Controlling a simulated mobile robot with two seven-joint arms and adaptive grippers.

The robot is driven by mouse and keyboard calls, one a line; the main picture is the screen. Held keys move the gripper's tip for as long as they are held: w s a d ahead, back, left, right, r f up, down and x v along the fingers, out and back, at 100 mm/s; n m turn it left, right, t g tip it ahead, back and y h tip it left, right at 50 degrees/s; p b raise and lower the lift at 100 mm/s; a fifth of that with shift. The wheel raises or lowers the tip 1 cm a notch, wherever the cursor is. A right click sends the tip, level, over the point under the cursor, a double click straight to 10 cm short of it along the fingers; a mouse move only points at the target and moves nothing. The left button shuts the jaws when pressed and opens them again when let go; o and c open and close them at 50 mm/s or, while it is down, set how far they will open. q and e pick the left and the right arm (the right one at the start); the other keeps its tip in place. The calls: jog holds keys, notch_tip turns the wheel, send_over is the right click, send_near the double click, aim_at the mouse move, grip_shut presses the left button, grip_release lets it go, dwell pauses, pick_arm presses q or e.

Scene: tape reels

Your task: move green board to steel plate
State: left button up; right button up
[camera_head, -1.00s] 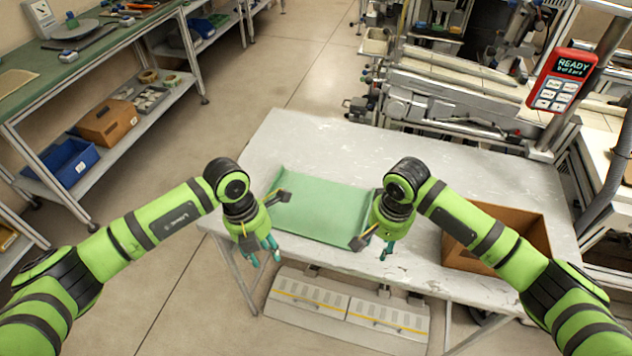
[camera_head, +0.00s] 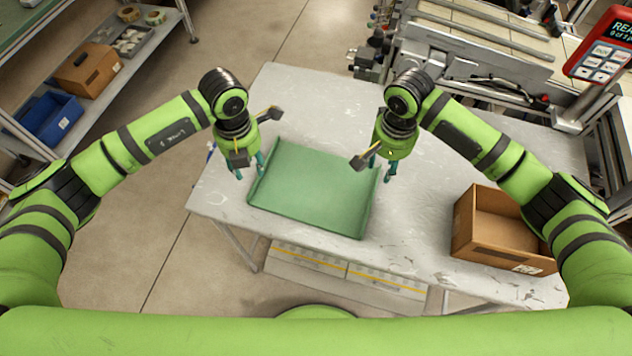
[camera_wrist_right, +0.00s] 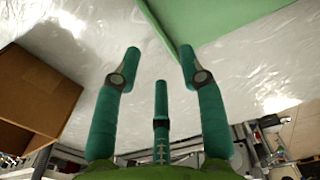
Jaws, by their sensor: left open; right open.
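The green board (camera_head: 315,188) lies on the worn grey table (camera_head: 440,255), with raised edges along its left and right sides. My left gripper (camera_head: 249,168) is open beside the board's upper left edge. My right gripper (camera_head: 382,167) is open beside its upper right edge; I cannot tell whether either touches it. In the right wrist view the teal fingers (camera_wrist_right: 160,72) are spread with nothing between them, and the board (camera_wrist_right: 225,18) shows beyond them at the top. I cannot single out a separate steel plate.
An open cardboard box (camera_head: 500,230) stands on the table at the right; it also shows in the right wrist view (camera_wrist_right: 38,90). A red panel (camera_head: 603,45) is at the upper right. Machinery (camera_head: 470,50) stands behind the table. The table between the board and box is clear.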

pick_arm(q)
notch_tip(320, 180, down, 6)
jog(key=shift+r, duration=0.2)
pick_arm(e)
notch_tip(320, 180, down, 6)
jog(key=shift+r, duration=0.2)
pick_arm(q)
jog(key=shift+w+f, duration=0.1)
jog(key=shift+f, duration=0.35)
pick_arm(e)
jog(key=shift+f, duration=0.5)
pick_arm(q)
jog(key=shift+c, duration=0.4)
pick_arm(e)
jog(key=shift+c, duration=0.4)
pick_arm(q)
grip_shut()
pick_arm(e)
jog(key=shift+r, duration=0.1)
grip_shut()
